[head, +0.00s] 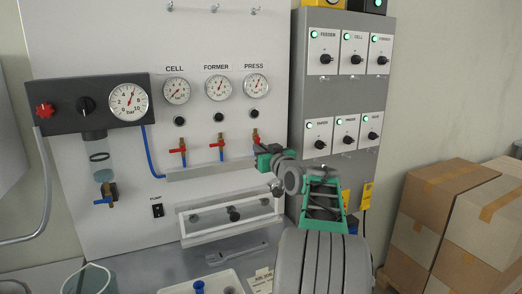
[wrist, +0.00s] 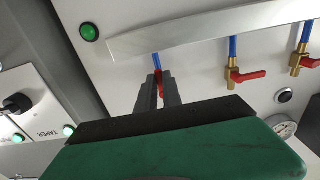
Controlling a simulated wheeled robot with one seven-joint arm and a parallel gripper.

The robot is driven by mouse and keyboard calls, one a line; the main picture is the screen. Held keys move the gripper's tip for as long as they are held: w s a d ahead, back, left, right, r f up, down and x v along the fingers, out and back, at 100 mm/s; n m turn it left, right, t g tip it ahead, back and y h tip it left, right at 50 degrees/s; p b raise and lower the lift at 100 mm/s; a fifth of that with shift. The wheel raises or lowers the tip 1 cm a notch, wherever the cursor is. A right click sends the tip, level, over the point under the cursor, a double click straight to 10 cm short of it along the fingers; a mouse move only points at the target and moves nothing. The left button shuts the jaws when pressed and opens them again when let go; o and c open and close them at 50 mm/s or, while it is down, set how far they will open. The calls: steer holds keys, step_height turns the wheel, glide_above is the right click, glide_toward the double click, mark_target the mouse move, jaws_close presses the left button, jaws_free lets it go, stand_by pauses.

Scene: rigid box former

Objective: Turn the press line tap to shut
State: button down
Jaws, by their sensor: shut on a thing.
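The press line tap (head: 255,137) is the rightmost of a row of small brass taps, below the gauge labelled PRESS (head: 255,86). My gripper (head: 259,152) is at this tap and covers much of it in the head view. In the wrist view, the two dark fingers of my gripper (wrist: 159,91) are closed around the red handle (wrist: 158,77), with a blue pipe (wrist: 156,60) just beyond. Most of the handle and the tap's body are hidden there, so its exact angle is hard to tell.
The former tap (head: 217,144) and cell tap (head: 178,151) are to the left, with red handles sideways. A metal ledge (head: 205,170) runs below the taps. A grey switch cabinet (head: 297,105) stands close on the right. Cardboard boxes (head: 427,206) are farther right.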

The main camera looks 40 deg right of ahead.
steer(key=shift+a+m, duration=0.1)
steer(key=shift+m, duration=0.2)
steer(key=m, duration=0.2)
steer(key=a+m, duration=0.1)
steer(key=m, duration=0.5)
steer(key=shift+w+a+r, duration=0.25)
steer(key=shift+a+r, duration=0.05)
steer(key=shift+r, duration=0.05)
steer(key=m, duration=0.1)
steer(key=m+p, duration=0.1)
steer(key=m, duration=0.1)
steer(key=r+m+p, duration=0.1)
steer(key=shift+w+a+m, duration=0.1)
steer(key=shift+a+m, duration=0.2)
steer(key=m+p, duration=0.1)
steer(key=m, duration=0.1)
steer(key=m+p, duration=0.1)
steer(key=m, duration=0.1)
steer(key=shift+a+r+m, duration=0.1)
steer(key=shift+r+m, duration=0.3)
steer(key=c, duration=1.5)
jaws_free()
